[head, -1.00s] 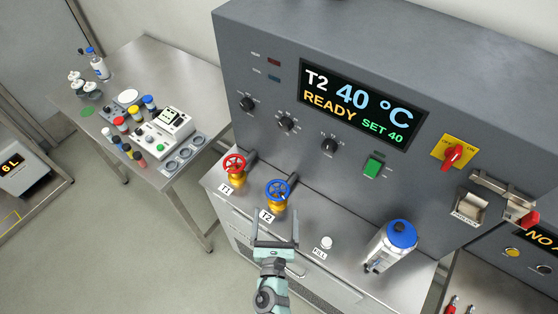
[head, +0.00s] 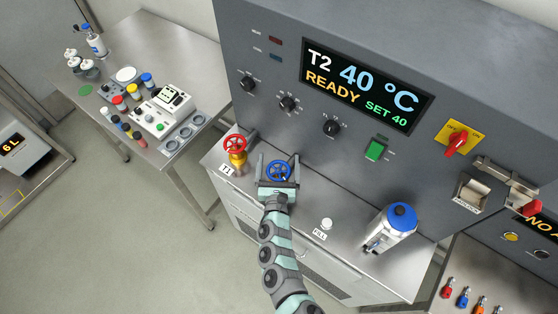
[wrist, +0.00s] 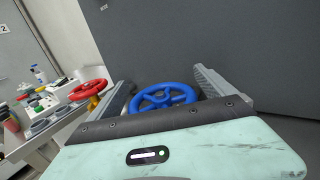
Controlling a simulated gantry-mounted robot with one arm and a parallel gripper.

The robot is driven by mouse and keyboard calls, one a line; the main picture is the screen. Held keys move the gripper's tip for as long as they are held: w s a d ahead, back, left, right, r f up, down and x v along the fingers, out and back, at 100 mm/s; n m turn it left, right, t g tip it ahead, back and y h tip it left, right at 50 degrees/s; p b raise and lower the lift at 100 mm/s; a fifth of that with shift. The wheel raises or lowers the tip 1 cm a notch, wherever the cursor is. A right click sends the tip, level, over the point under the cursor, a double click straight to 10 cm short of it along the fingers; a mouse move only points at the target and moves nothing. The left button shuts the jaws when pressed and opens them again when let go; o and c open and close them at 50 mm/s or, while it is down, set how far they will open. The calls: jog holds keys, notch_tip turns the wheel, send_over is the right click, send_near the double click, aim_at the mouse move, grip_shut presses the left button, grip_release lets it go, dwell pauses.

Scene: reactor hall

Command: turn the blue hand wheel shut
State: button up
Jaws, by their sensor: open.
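The blue hand wheel (head: 279,170) is on the steel ledge in front of the grey cabinet. In the head view it shows between the two fingers of my gripper (head: 279,166). In the wrist view the blue wheel (wrist: 164,97) also lies between the open fingers of my gripper (wrist: 163,88), with a gap on both sides. The gripper is open and holds nothing. The wheel's valve body and its T2 label are hidden behind my gripper in the head view.
A red hand wheel (head: 235,144) on a yellow valve stands close to the left, labelled T1. A white fill cap (head: 326,223) and a blue-lidded canister (head: 394,226) stand to the right. The cabinet's grey front (wrist: 210,40) rises right behind the wheel.

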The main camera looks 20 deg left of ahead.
jog(key=shift+w, duration=0.15)
jog(key=c, duration=1.4)
